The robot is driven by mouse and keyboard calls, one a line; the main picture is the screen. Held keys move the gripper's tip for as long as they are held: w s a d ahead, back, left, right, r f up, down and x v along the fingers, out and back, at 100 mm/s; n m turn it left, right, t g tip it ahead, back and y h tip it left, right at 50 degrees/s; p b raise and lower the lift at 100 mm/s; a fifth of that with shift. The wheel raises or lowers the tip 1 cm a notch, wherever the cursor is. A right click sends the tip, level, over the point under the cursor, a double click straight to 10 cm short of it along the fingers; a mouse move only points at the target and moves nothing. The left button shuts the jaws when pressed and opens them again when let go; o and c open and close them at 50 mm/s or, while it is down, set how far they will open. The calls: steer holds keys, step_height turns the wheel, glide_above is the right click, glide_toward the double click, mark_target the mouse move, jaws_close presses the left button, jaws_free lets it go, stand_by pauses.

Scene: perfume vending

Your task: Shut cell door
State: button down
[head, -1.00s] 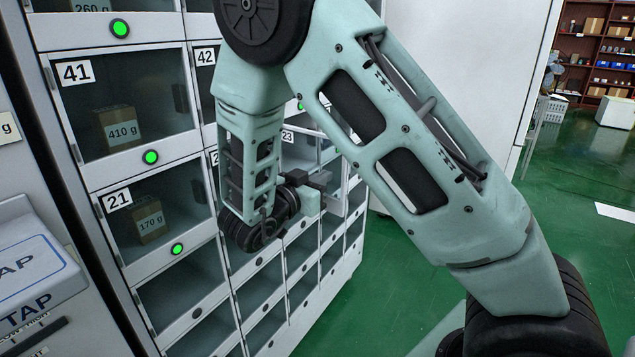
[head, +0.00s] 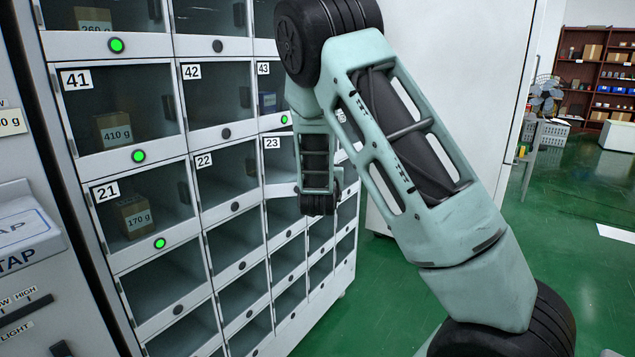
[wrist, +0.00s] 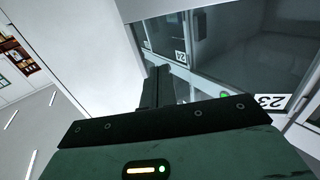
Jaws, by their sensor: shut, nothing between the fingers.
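The door of cell 23 (head: 277,188) is in the middle of the locker wall in the head view. Its lower frame looks pushed out from the row, so it seems ajar; how far I cannot tell. In the wrist view the dark pane of cell 23 (wrist: 262,45) is at upper right, with its label upside down. My gripper (wrist: 153,78) is shut and empty in the wrist view, close to the locker front near cell 24 (wrist: 163,32). I cannot tell whether it touches anything. In the head view my arm hides its fingers.
Cells 41 (head: 118,100) and 21 (head: 135,210) hold boxes behind shut doors with green lights. Cells 42 (head: 215,95) and 22 (head: 228,172) look empty. A tall white panel (head: 445,60) stands right of the lockers. Green floor (head: 560,200) is open at right.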

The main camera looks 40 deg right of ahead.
steer(key=w+d+n+t+y+b, duration=0.4)
steer(key=w+n+y, duration=0.3)
steer(key=w+y, duration=0.3)
steer(key=shift+w+t, duration=0.6)
steer(key=shift+w, duration=0.2)
steer(key=shift+w+a+r, duration=0.1)
steer(key=shift+a+r, duration=0.05)
steer(key=shift+r, duration=0.1)
